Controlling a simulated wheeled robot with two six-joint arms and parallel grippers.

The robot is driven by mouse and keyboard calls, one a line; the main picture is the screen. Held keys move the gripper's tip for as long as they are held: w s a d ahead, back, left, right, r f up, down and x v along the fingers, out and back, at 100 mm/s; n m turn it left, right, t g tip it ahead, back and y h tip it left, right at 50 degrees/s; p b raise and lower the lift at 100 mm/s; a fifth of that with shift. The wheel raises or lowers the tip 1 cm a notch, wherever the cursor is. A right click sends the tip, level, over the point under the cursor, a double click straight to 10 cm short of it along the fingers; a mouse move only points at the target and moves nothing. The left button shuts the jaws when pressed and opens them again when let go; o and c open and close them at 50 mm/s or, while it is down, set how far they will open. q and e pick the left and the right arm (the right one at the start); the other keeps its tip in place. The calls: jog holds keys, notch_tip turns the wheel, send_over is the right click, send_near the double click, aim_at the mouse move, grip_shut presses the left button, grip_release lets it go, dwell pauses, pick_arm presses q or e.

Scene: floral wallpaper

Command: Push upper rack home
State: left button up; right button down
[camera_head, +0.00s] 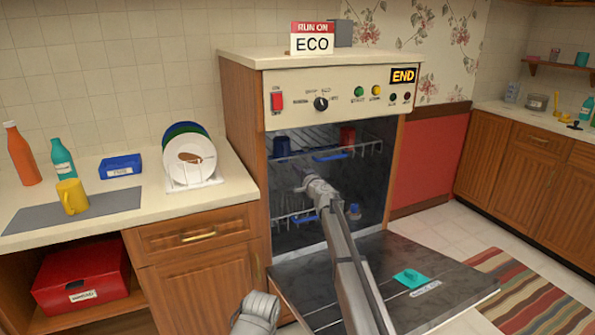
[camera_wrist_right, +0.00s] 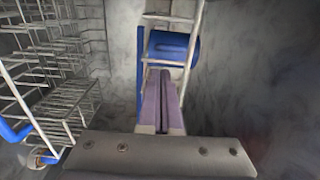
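The upper rack (camera_head: 350,151) is a wire rack with a blue handle (camera_head: 330,156) on its front, inside the open dishwasher (camera_head: 242,140). A dark blue cup (camera_head: 281,146) and a red cup (camera_head: 347,135) are in it. How deep it sits is hard to tell. My right gripper (camera_head: 300,178) reaches into the tub just below the rack front. In the wrist view the right gripper (camera_wrist_right: 163,88) has its fingers together, their tips close to pale wires and a blue cylindrical part (camera_wrist_right: 175,48). I cannot tell whether they touch. My left gripper is not visible.
The lower rack (camera_head: 283,222) shows behind my right arm. The dishwasher door (camera_head: 450,282) lies folded down, with a teal item (camera_head: 411,278) on it. A plate rack (camera_head: 195,184) stands on the left counter. A striped rug (camera_head: 530,300) lies on the right floor.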

jog(key=shift+w+r, duration=0.1)
jog(key=shift+w, duration=0.4)
jog(key=v, duration=1.5)
jog(key=shift+a, duration=0.15)
jog(key=shift+s, duration=0.1)
